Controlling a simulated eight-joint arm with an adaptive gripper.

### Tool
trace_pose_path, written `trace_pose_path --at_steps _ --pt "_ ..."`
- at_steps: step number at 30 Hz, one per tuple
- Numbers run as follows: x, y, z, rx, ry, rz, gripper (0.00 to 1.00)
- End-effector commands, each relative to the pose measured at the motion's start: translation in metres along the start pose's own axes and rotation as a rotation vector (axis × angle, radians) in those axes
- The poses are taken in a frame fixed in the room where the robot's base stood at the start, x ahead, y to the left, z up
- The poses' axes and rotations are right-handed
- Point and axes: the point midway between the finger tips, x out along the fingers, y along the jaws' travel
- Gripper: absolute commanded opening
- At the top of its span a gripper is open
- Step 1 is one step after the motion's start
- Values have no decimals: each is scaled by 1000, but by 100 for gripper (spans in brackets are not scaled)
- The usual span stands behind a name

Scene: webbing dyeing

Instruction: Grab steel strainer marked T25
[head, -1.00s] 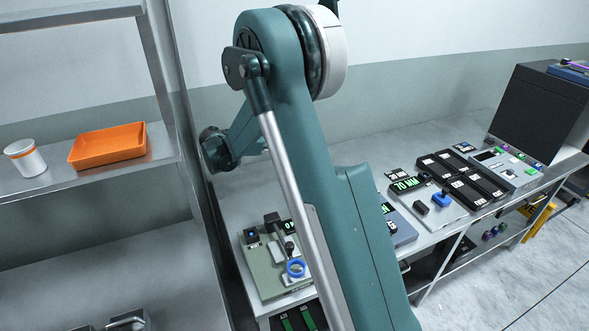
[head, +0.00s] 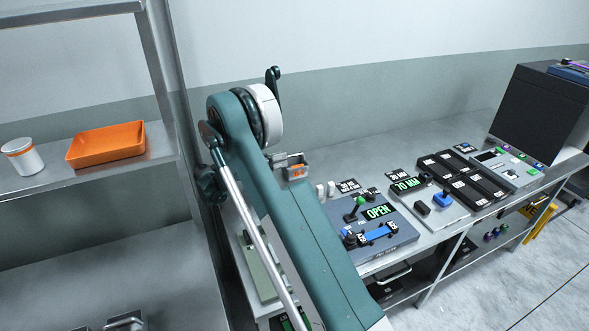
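I cannot make out a marking T25 anywhere in the head view. A small grey metal holder (head: 291,167) with something orange in it stands at the back of the bench, partly behind my arm; I cannot tell whether it is a strainer. A steel object with a handle (head: 125,322) is cut off by the bottom edge at the lower left, and no label on it can be read. My green arm crosses the middle of the picture. My gripper is not in view.
A metal rack (head: 100,178) at the left holds an orange tray (head: 106,145) and a white cup with an orange band (head: 22,157). The back bench strip is clear.

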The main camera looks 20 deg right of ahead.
Motion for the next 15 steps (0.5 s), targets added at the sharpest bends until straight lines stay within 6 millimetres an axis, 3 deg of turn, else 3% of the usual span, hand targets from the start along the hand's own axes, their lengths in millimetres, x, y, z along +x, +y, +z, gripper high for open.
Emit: trace_pose_path --at_steps 15 --pt "4 0 -2 -4 -3 -3 24"
